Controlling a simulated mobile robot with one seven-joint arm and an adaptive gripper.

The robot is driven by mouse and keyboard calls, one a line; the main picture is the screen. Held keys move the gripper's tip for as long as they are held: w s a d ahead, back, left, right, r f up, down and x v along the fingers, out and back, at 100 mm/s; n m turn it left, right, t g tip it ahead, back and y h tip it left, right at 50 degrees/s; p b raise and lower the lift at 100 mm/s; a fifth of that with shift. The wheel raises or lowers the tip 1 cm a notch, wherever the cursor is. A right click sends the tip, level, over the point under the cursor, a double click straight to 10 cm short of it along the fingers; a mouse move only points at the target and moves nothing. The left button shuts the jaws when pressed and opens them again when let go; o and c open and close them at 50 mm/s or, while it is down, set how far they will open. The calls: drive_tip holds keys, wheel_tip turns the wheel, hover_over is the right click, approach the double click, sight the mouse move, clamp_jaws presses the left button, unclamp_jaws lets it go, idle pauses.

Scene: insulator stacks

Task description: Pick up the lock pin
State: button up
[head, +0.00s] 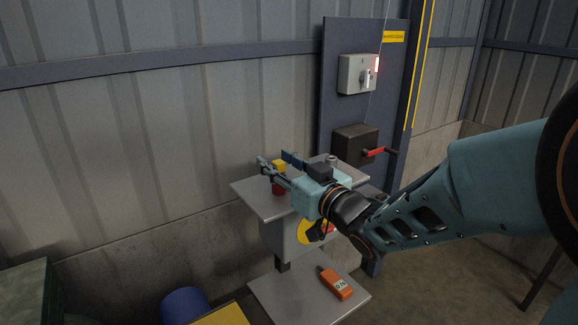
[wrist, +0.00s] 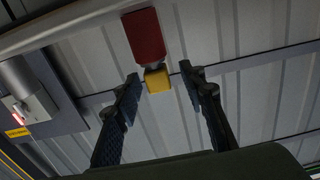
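A red piece with a yellow block at one end, which may be the lock pin (head: 279,189), stands on the grey shelf (head: 246,189). In the wrist view its yellow part (wrist: 158,80) appears between my two fingers, with the red part (wrist: 145,36) beyond it. My gripper (head: 275,160) is open and reaches over the shelf from the right. The fingers in the wrist view (wrist: 160,73) are spread to either side of the yellow block. I see no clear contact with it. The gripper partly hides the piece in the head view.
A dark blue panel (head: 341,105) behind the shelf carries a grey switch box (head: 353,75) and a dark box (head: 349,147) with a red-handled crank (head: 379,151). An orange handheld device (head: 335,282) lies on the lower plate (head: 291,302). A blue drum (head: 187,304) stands at lower left.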

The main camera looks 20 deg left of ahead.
clamp_jaws()
drive_tip(key=shift+r, duration=0.15)
wheel_tip(320, 180, up, 10)
drive_tip(key=shift+f+p, duration=0.1)
drive_tip(key=shift+p, duration=0.4)
wheel_tip(320, 180, up, 6)
drive_tip(key=p, duration=0.5)
hover_over(278, 162)
idle(0.6)
